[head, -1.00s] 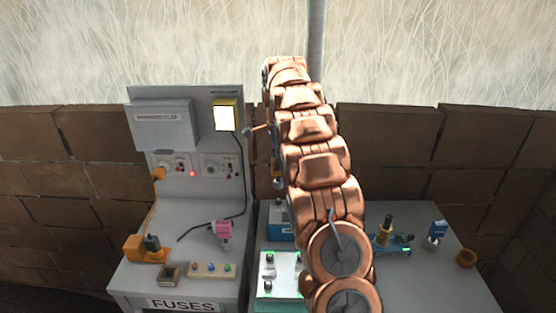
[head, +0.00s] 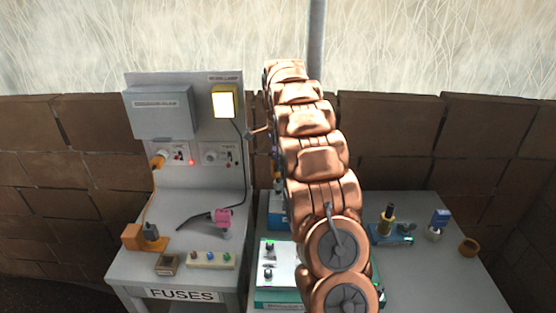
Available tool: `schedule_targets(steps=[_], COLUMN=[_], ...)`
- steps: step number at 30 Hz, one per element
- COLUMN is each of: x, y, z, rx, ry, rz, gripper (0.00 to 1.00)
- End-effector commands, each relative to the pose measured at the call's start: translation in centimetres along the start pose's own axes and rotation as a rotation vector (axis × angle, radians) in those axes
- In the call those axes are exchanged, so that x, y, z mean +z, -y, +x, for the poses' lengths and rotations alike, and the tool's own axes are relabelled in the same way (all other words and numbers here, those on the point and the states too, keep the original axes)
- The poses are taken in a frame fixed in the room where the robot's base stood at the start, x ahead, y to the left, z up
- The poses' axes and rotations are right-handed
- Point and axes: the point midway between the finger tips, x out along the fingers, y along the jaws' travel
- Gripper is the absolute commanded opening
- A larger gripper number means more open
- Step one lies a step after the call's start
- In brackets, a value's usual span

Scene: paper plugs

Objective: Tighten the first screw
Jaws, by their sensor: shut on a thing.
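My copper arm (head: 312,155) rises through the middle of the view and hides most of my gripper. At its left edge a narrow strip of my gripper (head: 275,150) shows, shut on a slim bluish, partly yellow thing (head: 277,169) that points down. Its tip is above a blue box (head: 276,213) on the right table; I cannot tell whether they touch. In front of it stands a white-topped green box (head: 284,262) with dark knobs, its right side hidden by my arm. I cannot make out any screw.
The left bench has a FUSES label (head: 182,295), a pink piece (head: 223,217), an orange plug block (head: 140,237) and a button strip (head: 210,259). A lit lamp (head: 224,103) is on its back panel.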

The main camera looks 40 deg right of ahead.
Motion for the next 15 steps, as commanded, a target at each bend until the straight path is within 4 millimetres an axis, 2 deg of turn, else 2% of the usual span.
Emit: schedule_targets(steps=[9,15], x=[0.01,0.01], y=[0.01,0.04], z=[0.03,0.19], rx=[-0.001,-0.003], ry=[0.0,0.003], rz=[-0.016,-0.189], gripper=[0.0,0.0])
